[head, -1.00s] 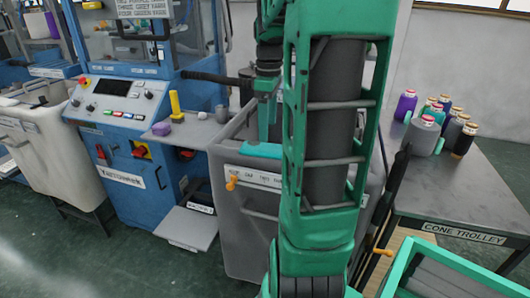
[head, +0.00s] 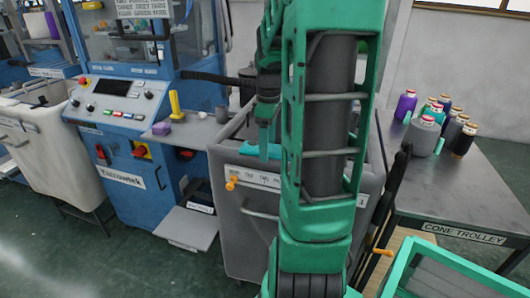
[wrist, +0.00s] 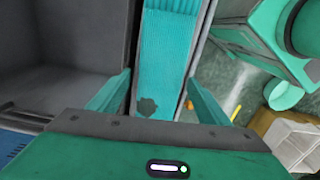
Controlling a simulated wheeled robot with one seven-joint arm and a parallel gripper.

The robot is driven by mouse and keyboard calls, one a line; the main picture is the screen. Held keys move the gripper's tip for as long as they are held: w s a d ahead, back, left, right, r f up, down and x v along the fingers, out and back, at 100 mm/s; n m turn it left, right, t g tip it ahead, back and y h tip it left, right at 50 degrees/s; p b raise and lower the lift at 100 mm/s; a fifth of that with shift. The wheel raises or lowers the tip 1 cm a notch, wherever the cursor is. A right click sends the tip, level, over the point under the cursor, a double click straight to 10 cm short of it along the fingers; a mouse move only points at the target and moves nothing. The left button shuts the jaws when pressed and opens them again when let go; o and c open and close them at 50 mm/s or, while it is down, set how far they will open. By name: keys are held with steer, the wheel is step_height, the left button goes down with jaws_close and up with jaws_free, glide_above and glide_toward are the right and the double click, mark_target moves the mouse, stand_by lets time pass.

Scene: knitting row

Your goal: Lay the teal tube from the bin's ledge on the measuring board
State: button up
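The teal tube (head: 248,150) lies along the front ledge of the grey bin (head: 240,205), partly hidden behind my gripper and arm. In the wrist view the tube (wrist: 164,50) is ribbed, with a dark patch near its close end. My gripper (wrist: 160,78) is open, with one finger on each side of the tube and narrow gaps showing. In the head view my gripper (head: 264,138) points down at the tube. I cannot surely pick out the measuring board.
The cone trolley (head: 470,195) with several yarn cones stands at the right. A blue machine (head: 115,105) stands at the left, with a small shelf (head: 180,134) holding a yellow-handled tool and a purple lump. A teal-framed thing (head: 440,275) is at the lower right.

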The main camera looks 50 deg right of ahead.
steer(key=c, duration=0.8)
steer(key=shift+r, duration=0.1)
